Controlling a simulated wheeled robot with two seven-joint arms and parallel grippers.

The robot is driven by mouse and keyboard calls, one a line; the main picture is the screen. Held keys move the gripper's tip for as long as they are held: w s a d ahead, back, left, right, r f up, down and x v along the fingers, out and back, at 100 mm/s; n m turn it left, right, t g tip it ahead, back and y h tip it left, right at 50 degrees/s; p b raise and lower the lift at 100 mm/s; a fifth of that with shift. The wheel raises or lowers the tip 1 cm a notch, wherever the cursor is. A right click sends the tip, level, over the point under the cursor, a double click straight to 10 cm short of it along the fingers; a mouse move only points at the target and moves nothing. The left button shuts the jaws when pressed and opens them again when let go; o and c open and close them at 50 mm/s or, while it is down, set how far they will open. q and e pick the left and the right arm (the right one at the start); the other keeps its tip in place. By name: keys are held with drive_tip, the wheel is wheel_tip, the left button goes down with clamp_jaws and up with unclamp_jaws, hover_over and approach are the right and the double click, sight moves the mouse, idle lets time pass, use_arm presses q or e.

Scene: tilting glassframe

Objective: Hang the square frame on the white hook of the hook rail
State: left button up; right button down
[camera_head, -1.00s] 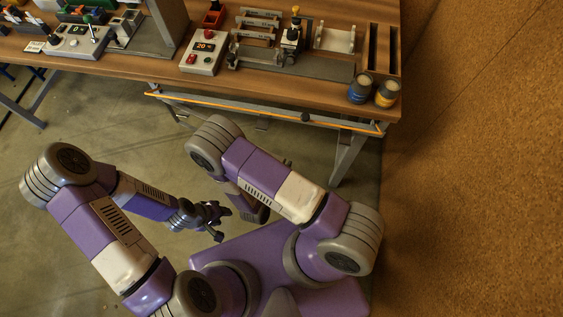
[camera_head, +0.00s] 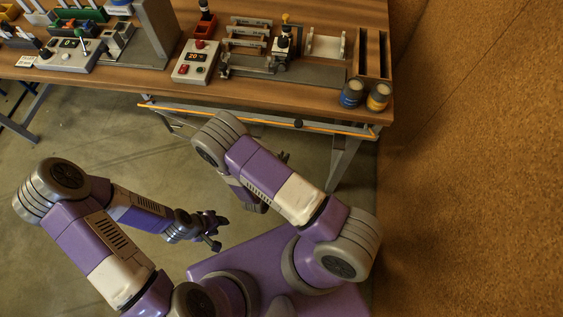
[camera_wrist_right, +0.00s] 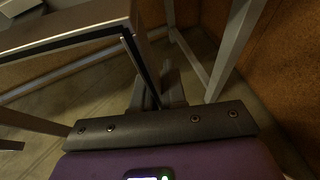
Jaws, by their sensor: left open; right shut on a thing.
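My left gripper (camera_head: 212,226) is open and empty above the floor, beside my base and away from the table. My right gripper (camera_wrist_right: 160,92) shows at the middle of the right wrist view, shut on a thin dark bar (camera_wrist_right: 140,62) with a pale edge. The bar looks like one side of the square frame, and I cannot see the whole frame. In the head view my own right arm hides most of that gripper and what it holds. I cannot make out the hook rail or its white hook in either view.
A brown wall (camera_head: 475,160) rises at right. Floor is open at left.

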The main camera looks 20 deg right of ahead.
drive_tip(key=shift+w+d+f+b, duration=0.2)
drive_tip(key=shift+w+d, duration=0.25)
drive_tip(key=shift+w, duration=0.25)
drive_tip(key=shift+w+d+f+b, duration=0.15)
drive_tip(key=shift+w+d+b, duration=0.1)
drive_tip(key=shift+w+d, duration=0.35)
drive_tip(key=shift+w+d+f+b, duration=0.2)
drive_tip(key=shift+w+d, duration=0.15)
drive_tip(key=shift+w, duration=0.4)
drive_tip(key=c, duration=1.1)
unclamp_jaws()
